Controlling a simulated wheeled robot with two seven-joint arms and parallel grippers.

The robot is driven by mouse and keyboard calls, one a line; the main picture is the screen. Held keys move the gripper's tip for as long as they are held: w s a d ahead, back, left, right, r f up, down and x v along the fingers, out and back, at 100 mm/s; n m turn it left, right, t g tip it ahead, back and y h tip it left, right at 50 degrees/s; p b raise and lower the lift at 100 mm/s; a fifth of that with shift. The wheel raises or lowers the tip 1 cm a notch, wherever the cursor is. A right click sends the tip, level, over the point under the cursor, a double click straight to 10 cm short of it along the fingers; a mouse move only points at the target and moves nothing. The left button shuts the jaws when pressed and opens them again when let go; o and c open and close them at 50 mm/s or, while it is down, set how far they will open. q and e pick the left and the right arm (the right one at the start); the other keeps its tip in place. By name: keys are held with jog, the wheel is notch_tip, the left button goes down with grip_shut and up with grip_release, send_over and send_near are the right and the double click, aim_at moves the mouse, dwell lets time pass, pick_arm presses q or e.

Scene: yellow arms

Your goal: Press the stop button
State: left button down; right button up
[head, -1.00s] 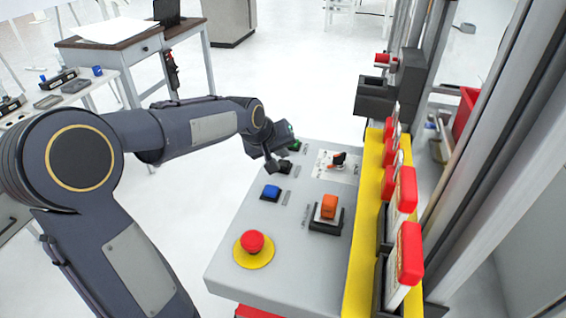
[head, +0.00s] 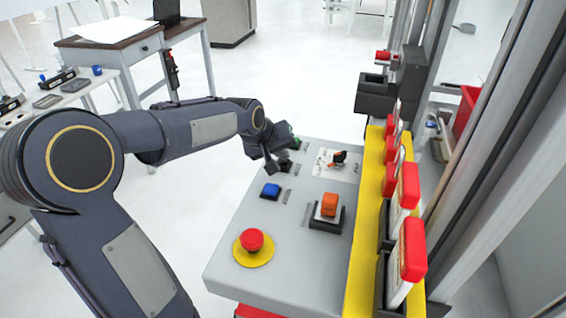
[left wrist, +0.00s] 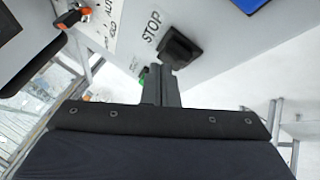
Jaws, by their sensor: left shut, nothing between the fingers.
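The stop button is black and square, and the word STOP is printed beside it in the left wrist view (left wrist: 180,46). In the head view the black button (head: 285,168) is partly hidden by my gripper. It sits on the grey control panel (head: 225,262). My left gripper (head: 272,167) is shut and empty, with its fingertips at the near side of the button. In the left wrist view the fingers (left wrist: 161,72) point up toward the button's lower edge. I cannot tell whether they touch it. My right gripper is not in view.
A green button (head: 295,143) is beyond the black one. A blue button (head: 271,190), an orange switch (head: 329,204) and a red mushroom button (head: 252,240) are nearer. A yellow strip (head: 366,240) with red-topped parts stands on the right.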

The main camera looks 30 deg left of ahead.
aim_at(282, 163)
pick_arm(q)
jog(key=shift+f+b, duration=0.4)
jog(key=shift+f, duration=0.1)
dwell(0.6)
jog(key=shift+r, duration=0.1)
jog(key=shift+r+p, duration=0.65)
jog(key=shift+r, duration=0.2)
notch_tip(282, 163, up, 5)
jog(key=p, duration=0.4)
dwell(0.9)
